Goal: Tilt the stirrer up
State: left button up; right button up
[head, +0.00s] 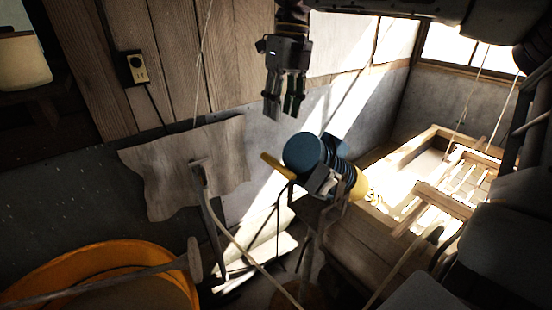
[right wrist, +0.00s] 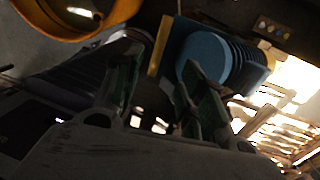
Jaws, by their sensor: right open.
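The stirrer's motor (head: 310,155) is a ribbed blue cylinder with a yellow bar on its left side and a yellow end at lower right. It lies tilted on a metal bracket. In the right wrist view the blue motor (right wrist: 205,58) and yellow bar (right wrist: 160,46) show just beyond the fingertips. My right gripper (head: 282,108) hangs above and left of the motor, fingers pointing down, open and empty, apart from it. Its two fingers also show in the right wrist view (right wrist: 160,78). The stirring end cannot be made out clearly. My left gripper is not in view.
An orange vat (head: 45,270) stands at lower left with a paddle-like pole (head: 194,260) across it. A ragged sheet (head: 170,165) hangs on the wall. A wooden frame (head: 410,150) hangs from cords at right. A wall box (head: 134,68) is upper left.

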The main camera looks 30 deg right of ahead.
aim_at(276, 161)
jog(key=shift+a, duration=0.1)
jog(key=shift+s+a+f+p, duration=0.1)
jog(key=shift+a+f+p, duration=0.2)
jog(key=shift+f, duration=2)
jog(key=shift+w+a+f+p, duration=0.1)
jog(key=shift+a+f+p, duration=0.2)
jog(key=shift+f, duration=1.95)
jog(key=shift+s+a+f+p, duration=0.1)
jog(key=shift+a+f+p, duration=0.2)
jog(key=shift+f, duration=2)
jog(key=shift+d, duration=0.1)
grip_shut()
